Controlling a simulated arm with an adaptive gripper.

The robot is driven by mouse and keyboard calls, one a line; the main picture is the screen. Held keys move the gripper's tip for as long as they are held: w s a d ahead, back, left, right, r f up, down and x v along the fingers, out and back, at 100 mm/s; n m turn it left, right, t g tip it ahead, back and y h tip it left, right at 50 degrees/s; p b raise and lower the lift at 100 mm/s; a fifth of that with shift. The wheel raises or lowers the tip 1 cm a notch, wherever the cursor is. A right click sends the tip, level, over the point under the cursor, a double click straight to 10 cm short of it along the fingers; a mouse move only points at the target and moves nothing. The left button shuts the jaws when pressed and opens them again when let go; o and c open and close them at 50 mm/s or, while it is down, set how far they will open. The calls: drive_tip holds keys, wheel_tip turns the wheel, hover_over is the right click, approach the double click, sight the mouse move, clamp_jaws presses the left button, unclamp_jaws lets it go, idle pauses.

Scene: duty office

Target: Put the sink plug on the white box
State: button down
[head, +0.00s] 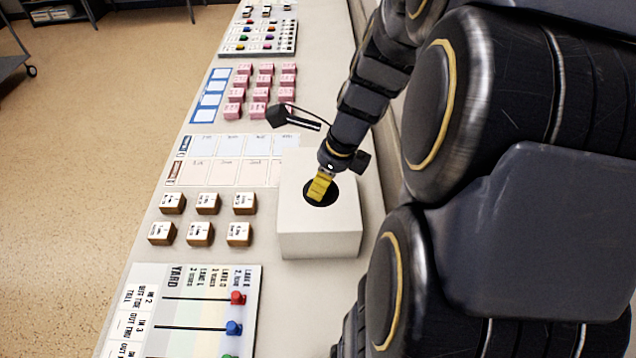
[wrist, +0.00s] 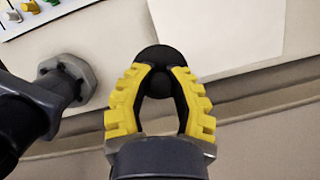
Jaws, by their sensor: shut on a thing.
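The white box (head: 318,232) stands on the long counter, right of the wooden blocks in the head view. The black round sink plug (head: 311,199) shows against the box's top face in the head view, partly hidden by my gripper. My gripper (head: 319,190) has yellow fingers and points down over the box. In the wrist view the fingers (wrist: 161,83) close around the knob of the sink plug (wrist: 160,54), whose dark disc shows beyond the fingertips. I cannot tell whether the plug touches the box or hangs slightly above it.
Several brown-sided blocks (head: 199,234) stand left of the box. A YARD board (head: 205,310) with coloured knobs is in front. Pink blocks (head: 260,94) and printed sheets (head: 228,172) lie behind. A raised ledge runs along the counter's right side.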

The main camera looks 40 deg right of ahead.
sight(318, 167)
drive_tip(key=shift+s+a+r, duration=0.15)
drive_tip(key=shift+s+r, duration=0.05)
drive_tip(key=shift+s, duration=0.6)
drive_tip(key=w+d+f, duration=0.5)
drive_tip(key=w+f, duration=0.1)
drive_tip(key=w, duration=0.1)
drive_tip(key=w+d+f, duration=0.3)
drive_tip(key=shift+w+d+f, duration=0.25)
drive_tip(key=shift+d+f, duration=0.1)
drive_tip(key=shift+f, duration=1.6)
drive_tip(key=shift+f, duration=0.15)
drive_tip(key=c, duration=1)
unclamp_jaws()
drive_tip(key=shift+o, duration=0.2)
